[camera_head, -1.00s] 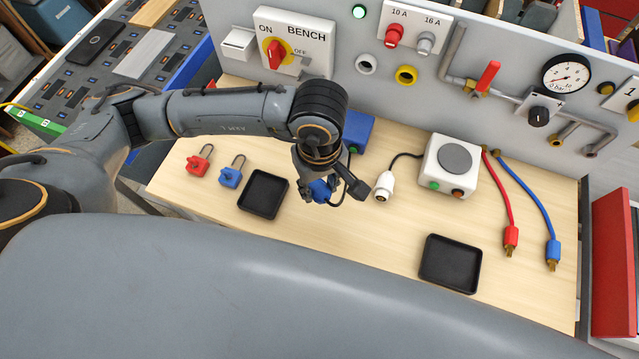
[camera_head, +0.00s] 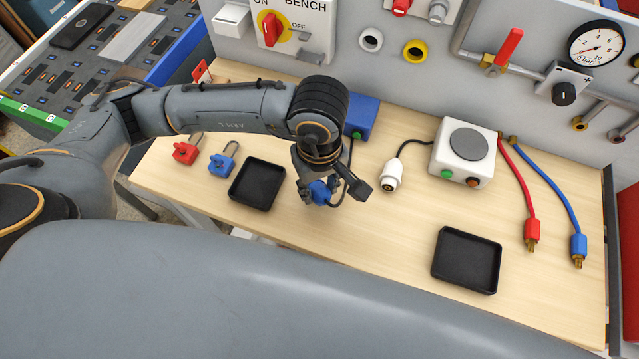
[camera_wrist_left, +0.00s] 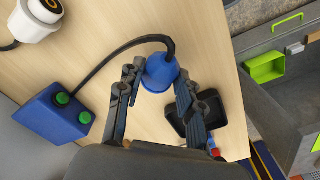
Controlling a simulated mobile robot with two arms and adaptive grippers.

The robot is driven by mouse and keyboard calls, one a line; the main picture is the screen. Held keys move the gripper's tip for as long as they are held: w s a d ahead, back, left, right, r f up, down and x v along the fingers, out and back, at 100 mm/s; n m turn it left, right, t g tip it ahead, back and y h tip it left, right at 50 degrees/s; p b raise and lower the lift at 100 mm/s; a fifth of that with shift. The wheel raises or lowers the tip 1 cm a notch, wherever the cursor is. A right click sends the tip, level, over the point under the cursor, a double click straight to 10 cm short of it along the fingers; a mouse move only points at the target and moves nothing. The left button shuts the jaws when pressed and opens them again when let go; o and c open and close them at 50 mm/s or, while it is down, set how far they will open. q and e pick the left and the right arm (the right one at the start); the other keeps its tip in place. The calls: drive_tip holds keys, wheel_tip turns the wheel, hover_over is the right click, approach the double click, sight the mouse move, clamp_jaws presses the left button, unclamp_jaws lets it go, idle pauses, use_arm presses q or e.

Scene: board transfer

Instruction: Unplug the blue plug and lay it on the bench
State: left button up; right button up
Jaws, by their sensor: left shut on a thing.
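The blue plug (camera_head: 321,192) is held between the fingers of my left gripper (camera_head: 331,190), over the middle of the bench (camera_head: 340,250). In the left wrist view the plug (camera_wrist_left: 159,73) sits between the two fingertips, with its black cable curving away to a blue box (camera_wrist_left: 52,114) with green buttons. That blue box (camera_head: 362,115) stands behind my gripper in the head view. I cannot tell whether the plug touches the bench top. My right gripper is in neither view.
A black tray (camera_head: 233,197) lies left of my gripper, near red and blue padlocks (camera_head: 222,160). Another black tray (camera_head: 438,279) lies at the right front. A white plug (camera_head: 391,176) lies by the white box (camera_head: 439,155). Red and blue hoses lie farther right.

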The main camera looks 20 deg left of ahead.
sight(319, 189)
use_arm(q)
drive_tip(key=o, duration=1.2)
drive_tip(key=shift+o, duration=0.2)
drive_tip(key=shift+r, duration=0.1)
wheel_tip(319, 189, up, 12)
